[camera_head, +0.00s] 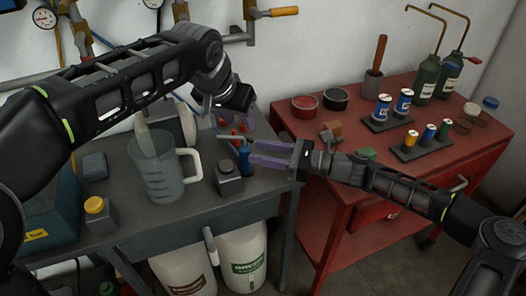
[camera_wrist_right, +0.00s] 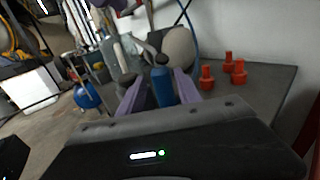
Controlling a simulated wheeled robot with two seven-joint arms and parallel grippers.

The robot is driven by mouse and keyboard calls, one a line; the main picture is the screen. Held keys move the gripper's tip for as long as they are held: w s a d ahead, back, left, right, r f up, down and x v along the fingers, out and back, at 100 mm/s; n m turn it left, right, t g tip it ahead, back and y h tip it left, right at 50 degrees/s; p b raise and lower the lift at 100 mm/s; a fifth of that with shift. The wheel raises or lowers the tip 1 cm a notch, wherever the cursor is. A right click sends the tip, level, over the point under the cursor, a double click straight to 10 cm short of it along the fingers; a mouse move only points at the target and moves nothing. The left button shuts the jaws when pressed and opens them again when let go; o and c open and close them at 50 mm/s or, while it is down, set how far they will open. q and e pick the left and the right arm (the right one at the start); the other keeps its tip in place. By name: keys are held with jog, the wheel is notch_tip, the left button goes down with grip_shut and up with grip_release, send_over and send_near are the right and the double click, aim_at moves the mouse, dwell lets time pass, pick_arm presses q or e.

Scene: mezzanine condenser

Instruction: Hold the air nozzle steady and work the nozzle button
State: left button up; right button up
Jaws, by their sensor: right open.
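The air nozzle appears to be the blue-handled tool (camera_head: 244,160) standing upright on the grey bench, with a thin grey spout pointing left. My right gripper (camera_head: 252,151) comes in from the right, open, with its purple fingers close to the blue handle. In the right wrist view the blue handle (camera_wrist_right: 162,86) shows between the two open fingers; contact is unclear. My left gripper (camera_head: 230,113) is above and left of the nozzle, pointing down. Its fingers are partly hidden, so its opening is unclear. I cannot make out the nozzle button.
A red cart (camera_head: 330,228) with cans and bottles is at right. Gauges and pipes line the wall.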

jog(key=shift+x, duration=3.85)
jog(key=shift+c, duration=0.6)
grip_shut()
pick_arm(q)
jog(key=shift+c, duration=0.6)
grip_shut()
